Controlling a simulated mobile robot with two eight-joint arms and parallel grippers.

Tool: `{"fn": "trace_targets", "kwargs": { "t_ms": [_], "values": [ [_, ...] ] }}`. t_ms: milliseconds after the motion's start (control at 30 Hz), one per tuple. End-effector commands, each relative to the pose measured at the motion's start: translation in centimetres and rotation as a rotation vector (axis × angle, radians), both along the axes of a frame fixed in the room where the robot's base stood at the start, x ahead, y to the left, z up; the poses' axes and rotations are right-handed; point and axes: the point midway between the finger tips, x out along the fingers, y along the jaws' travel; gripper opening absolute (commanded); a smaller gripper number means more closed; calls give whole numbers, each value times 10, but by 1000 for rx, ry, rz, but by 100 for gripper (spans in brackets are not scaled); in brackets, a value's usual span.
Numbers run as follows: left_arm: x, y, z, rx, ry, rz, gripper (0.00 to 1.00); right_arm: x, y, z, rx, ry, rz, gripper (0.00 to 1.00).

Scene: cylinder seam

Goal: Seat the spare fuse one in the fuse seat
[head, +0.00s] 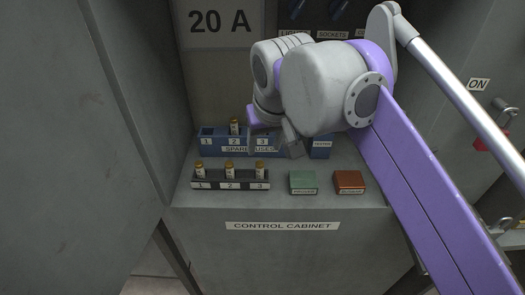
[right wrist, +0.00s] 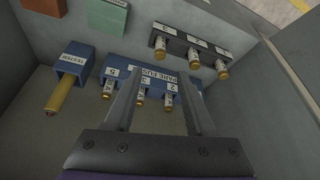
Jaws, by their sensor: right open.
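A blue spare fuses rack (head: 222,147) stands at the back of the shelf, with slots numbered 1, 2, 3 in view. Slot 1 looks empty, and a brass-capped fuse (head: 234,126) stands in slot 2. The right wrist view shows several fuses in this rack, one (right wrist: 140,97) by label 3 and one (right wrist: 108,90) further left. My right gripper (head: 280,145) is open over the rack, its fingers (right wrist: 160,75) either side of two fuses. I cannot identify spare fuse one or the fuse seat. My left gripper is out of view.
A dark block (head: 231,186) numbered 1 to 3 holds three fuses at the front left. A green box (head: 303,183) and a red-brown box (head: 349,183) sit to its right. Cabinet walls close in both sides.

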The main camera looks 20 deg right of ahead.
Motion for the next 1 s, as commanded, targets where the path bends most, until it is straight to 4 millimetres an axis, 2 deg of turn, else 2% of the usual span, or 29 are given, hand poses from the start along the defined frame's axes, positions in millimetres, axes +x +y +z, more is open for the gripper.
{"fn": "trace_targets", "kwargs": {
  "t_ms": [100,300,367,467,567,700,800,900,1000],
  "values": [
    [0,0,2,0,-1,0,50,-4,0,11,0,0,0,56],
    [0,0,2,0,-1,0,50,-6,0,14,0,0,0,56],
    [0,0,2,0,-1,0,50,-7,-1,10,0,0,-1,56],
    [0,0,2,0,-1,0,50,-14,-5,-10,0,-3,-1,56],
    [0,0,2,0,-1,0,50,-29,-13,-52,2,-9,-2,56],
    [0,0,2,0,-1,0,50,-69,-27,-133,2,-20,-3,56],
    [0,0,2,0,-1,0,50,-99,-35,-185,2,-29,-2,56],
    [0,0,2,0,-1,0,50,-131,-41,-233,2,-36,-2,56],
    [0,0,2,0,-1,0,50,-158,-45,-270,0,-41,-1,56]
  ]
}}
